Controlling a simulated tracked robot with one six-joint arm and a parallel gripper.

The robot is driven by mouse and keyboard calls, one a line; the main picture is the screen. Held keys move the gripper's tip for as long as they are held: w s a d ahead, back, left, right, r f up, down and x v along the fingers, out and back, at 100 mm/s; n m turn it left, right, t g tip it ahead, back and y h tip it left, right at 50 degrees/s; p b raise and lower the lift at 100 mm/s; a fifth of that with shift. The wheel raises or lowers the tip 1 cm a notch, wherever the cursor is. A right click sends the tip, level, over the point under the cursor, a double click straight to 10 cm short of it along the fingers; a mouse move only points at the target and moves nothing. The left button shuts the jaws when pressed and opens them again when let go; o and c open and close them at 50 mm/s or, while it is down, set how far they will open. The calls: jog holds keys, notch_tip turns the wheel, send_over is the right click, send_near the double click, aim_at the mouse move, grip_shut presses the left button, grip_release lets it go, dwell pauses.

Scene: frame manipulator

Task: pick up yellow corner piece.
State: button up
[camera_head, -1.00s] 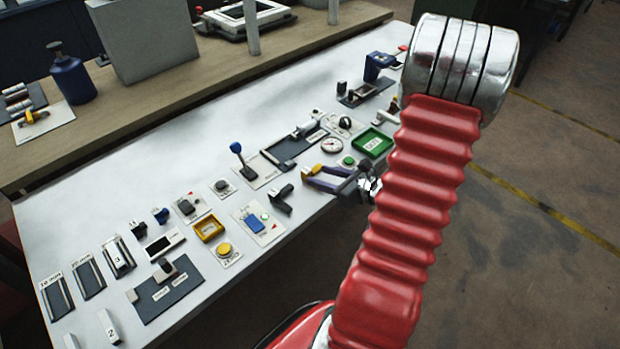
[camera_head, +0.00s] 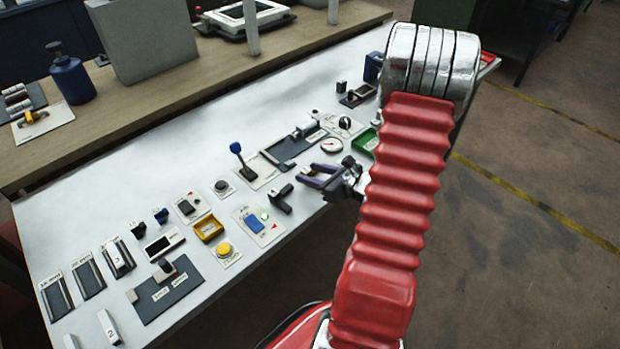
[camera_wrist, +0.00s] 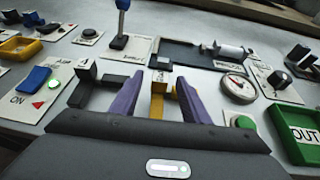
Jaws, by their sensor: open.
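The yellow corner piece (camera_wrist: 158,98) stands upright on the white bench in the wrist view, with a pale top face. It lies between the two purple fingers of my open gripper (camera_wrist: 160,92), closer to the right finger, which partly covers it. I cannot tell whether a finger touches it. In the head view my gripper (camera_head: 322,177) is at the bench's front edge with its fingers apart; I cannot make out the yellow piece there. A black corner piece (camera_wrist: 98,88) stands just left of the left finger; it also shows in the head view (camera_head: 281,199).
A blue-topped lever (camera_wrist: 121,25) and a dark fixture plate (camera_wrist: 185,53) stand beyond. A round gauge (camera_wrist: 238,88), a green button (camera_wrist: 240,121) and the green OUT tray (camera_wrist: 302,135) are to the right. A blue switch panel (camera_wrist: 38,92) is at left.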

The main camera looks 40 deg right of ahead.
jog(key=shift+c, duration=0.7)
grip_shut()
